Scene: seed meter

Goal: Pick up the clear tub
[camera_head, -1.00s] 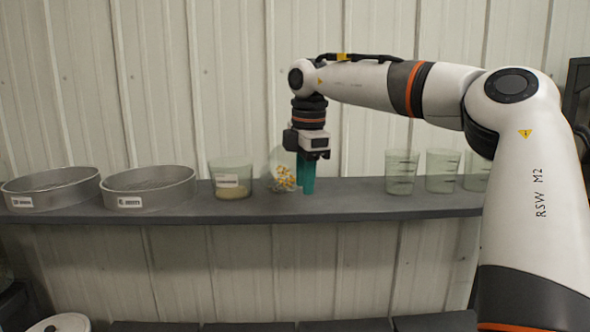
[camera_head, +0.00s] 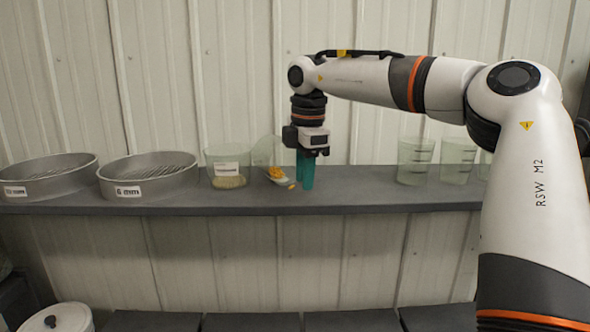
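A clear tub (camera_head: 264,150) with orange-yellow kernels in it stands on the grey shelf, just left of my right gripper; it looks tilted. A pale piece and some kernels show low at its right side. My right gripper (camera_head: 305,186) points down at the shelf, its teal fingers beside the tub's right side. The fingers overlap in this view, so I cannot tell their gap or whether they touch the tub. Another clear tub (camera_head: 228,163), with a white label and pale seed at its bottom, stands upright to the left. My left gripper is out of view.
Two round metal sieves (camera_head: 150,178) with labels stand at the shelf's left. Several clear measuring cups (camera_head: 415,162) stand at the right, partly behind my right arm. The shelf (camera_head: 365,195) is bare between gripper and cups. A corrugated wall rises behind.

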